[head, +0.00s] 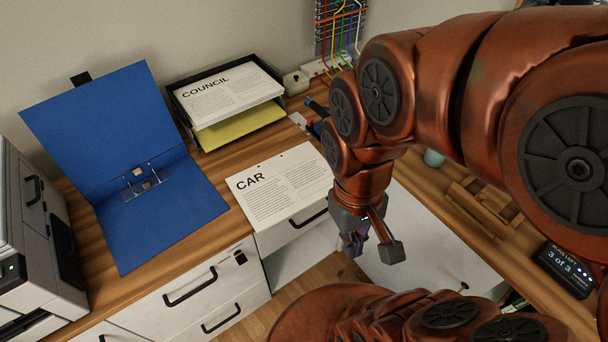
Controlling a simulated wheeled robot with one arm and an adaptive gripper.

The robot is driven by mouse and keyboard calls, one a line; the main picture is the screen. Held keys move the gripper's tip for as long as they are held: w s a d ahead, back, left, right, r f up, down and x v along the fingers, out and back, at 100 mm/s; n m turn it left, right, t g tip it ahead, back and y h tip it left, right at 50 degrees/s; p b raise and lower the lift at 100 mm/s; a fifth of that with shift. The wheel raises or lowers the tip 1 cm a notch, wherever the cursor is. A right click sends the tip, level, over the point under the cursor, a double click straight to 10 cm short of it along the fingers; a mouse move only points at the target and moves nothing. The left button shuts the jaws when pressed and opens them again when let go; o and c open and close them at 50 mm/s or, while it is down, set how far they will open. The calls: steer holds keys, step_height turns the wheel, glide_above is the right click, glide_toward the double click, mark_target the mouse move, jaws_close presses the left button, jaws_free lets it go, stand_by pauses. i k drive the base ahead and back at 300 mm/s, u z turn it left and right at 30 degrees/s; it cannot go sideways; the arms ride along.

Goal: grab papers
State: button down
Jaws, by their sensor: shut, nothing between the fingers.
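A white sheet headed "CAR" (281,187) lies at the front edge of the desk, near the middle of the view. A white sheet headed "COUNCIL" (228,95) lies on top of the black paper tray (190,131), with yellow paper (240,127) below it. An open blue binder (158,215) with metal rings stands to the left of these sheets. My gripper (372,248) is shut and empty, pointing down to the right of and in front of the "CAR" sheet, apart from it. My arm hides part of the desk behind it.
A printer (30,235) stands at the far left. White drawers (190,295) are under the desk. At the right are a wooden organizer (485,205) and a small display reading "3 of 3" (563,268). Colored cables (337,40) hang on the back wall.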

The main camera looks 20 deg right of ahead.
mark_target(269, 192)
steer(key=k, duration=1)
steer(key=u, duration=0.5)
steer(key=i, duration=0.4)
steer(key=u, duration=0.15)
